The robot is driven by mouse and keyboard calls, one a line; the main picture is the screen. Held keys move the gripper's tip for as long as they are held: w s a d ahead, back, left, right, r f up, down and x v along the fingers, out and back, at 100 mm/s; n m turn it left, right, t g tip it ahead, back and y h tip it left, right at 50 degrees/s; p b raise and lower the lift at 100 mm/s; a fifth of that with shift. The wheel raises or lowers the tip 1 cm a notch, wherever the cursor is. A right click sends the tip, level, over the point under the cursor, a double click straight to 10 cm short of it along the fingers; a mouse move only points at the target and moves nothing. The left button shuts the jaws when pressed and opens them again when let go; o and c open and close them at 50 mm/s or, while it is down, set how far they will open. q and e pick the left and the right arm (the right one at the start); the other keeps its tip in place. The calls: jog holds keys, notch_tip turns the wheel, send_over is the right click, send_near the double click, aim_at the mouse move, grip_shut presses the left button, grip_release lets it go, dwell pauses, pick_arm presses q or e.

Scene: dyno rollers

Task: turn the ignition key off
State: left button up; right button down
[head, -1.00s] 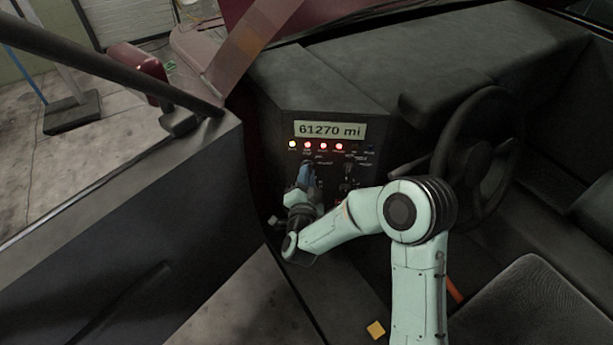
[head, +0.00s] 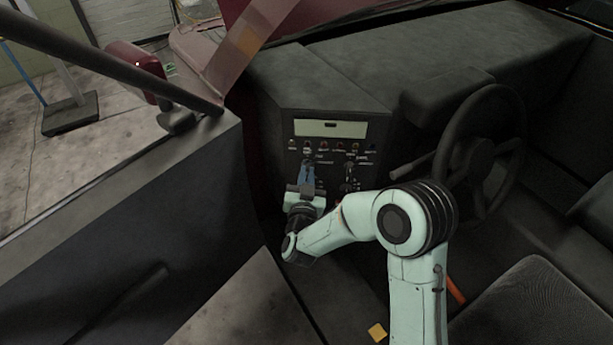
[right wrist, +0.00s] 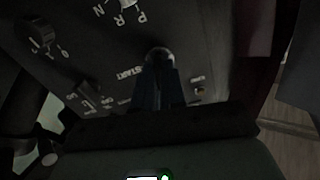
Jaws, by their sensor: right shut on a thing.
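My right gripper (head: 308,172) reaches to the left part of the dash panel, with its blue fingers at the ignition. In the right wrist view the fingers (right wrist: 160,82) are shut on the ignition key at the round ignition lock (right wrist: 160,55), beside the word START. The key itself is mostly hidden between the fingers, so its exact angle is unclear. The display (head: 345,130) above shows only a short dash, and the row of lamps (head: 323,150) below it looks unlit. My left gripper is out of view.
A dark knob (right wrist: 38,32) and a P-R-N selector (right wrist: 124,10) lie near the lock in the wrist view. The steering wheel (head: 445,150) is to the right of the panel. The open door (head: 180,210) is at the left.

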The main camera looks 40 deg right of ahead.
jog(key=shift+n, duration=1.1)
jog(key=c, duration=1.2)
grip_release()
jog(key=v, duration=1.3)
jog(key=shift+a, duration=0.2)
jog(key=shift+s, duration=0.1)
